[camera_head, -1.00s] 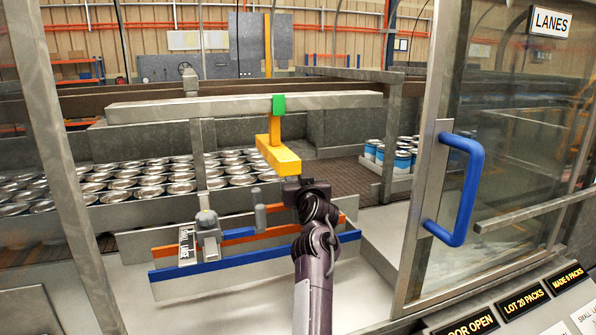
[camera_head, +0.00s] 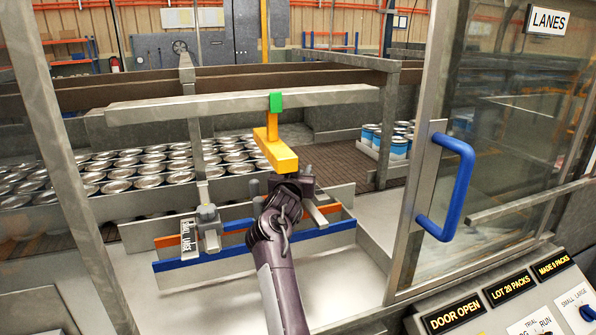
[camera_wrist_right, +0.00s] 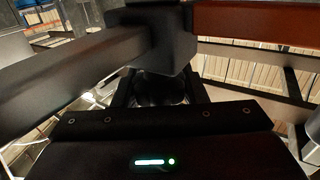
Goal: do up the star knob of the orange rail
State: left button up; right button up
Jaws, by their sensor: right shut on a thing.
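The orange rail (camera_head: 167,241) lies above and behind the blue rail (camera_head: 235,256) in the head view, its middle hidden by my right arm. In the right wrist view a red-brown bar (camera_wrist_right: 255,22), which looks like the orange rail, runs to the upper right from a dark block. My right gripper (camera_head: 287,184) is at the rails' right part. In the wrist view its fingers are shut around a dark, rounded star knob (camera_wrist_right: 160,88) just below that block. My left gripper is out of view.
A yellow block (camera_head: 277,153) hangs from the grey beam (camera_head: 200,105) just above my right gripper. A left clamp (camera_head: 208,230) has a SMALL/LARGE scale. Cans (camera_head: 120,172) fill the lane behind. The open door's blue handle (camera_head: 462,190) stands right.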

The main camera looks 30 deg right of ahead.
jog(key=shift+r, duration=0.3)
jog(key=o, duration=0.7)
jog(key=shift+o, duration=1.3)
jog(key=shift+f, duration=0.15)
notch_tip(320, 180, up, 20)
jog(key=b, duration=0.3)
